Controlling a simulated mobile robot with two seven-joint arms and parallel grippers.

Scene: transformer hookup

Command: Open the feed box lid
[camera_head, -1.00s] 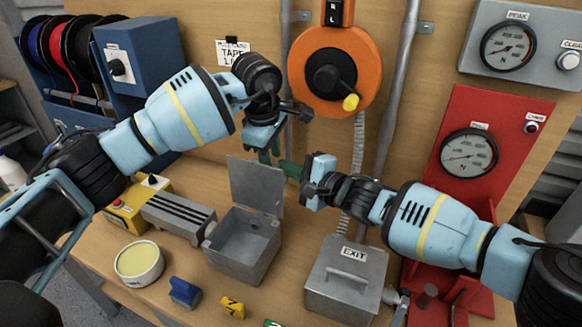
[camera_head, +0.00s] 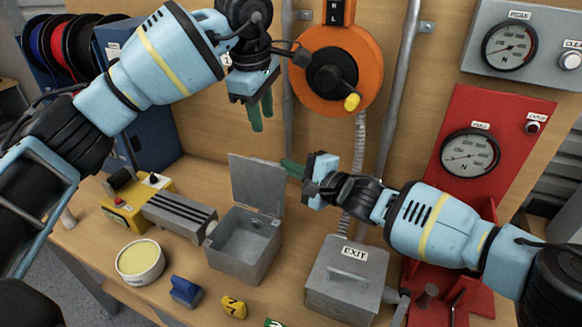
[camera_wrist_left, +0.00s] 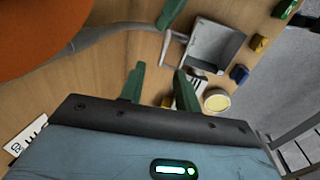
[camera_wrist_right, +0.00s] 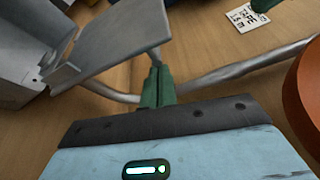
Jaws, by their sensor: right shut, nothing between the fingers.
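An open grey box (camera_head: 243,250) stands at the middle of the bench. Its lid (camera_head: 257,185) is raised about upright at the back; no name on this box is readable. In the right wrist view the lid (camera_wrist_right: 118,42) shows close beyond my right fingers. My right gripper (camera_head: 287,168) is shut and empty, beside the lid's upper right edge; I cannot tell whether it touches. My left gripper (camera_head: 262,128) is open and empty, above the lid and clear of it. In the left wrist view its two green fingers (camera_wrist_left: 158,75) stand apart.
A closed grey box marked EXIT (camera_head: 345,280) stands to the right. A yellow tin (camera_head: 140,262), a blue piece (camera_head: 185,291) and a yellow piece (camera_head: 233,306) lie in front. An orange reel (camera_head: 325,40) and conduits are on the back wall.

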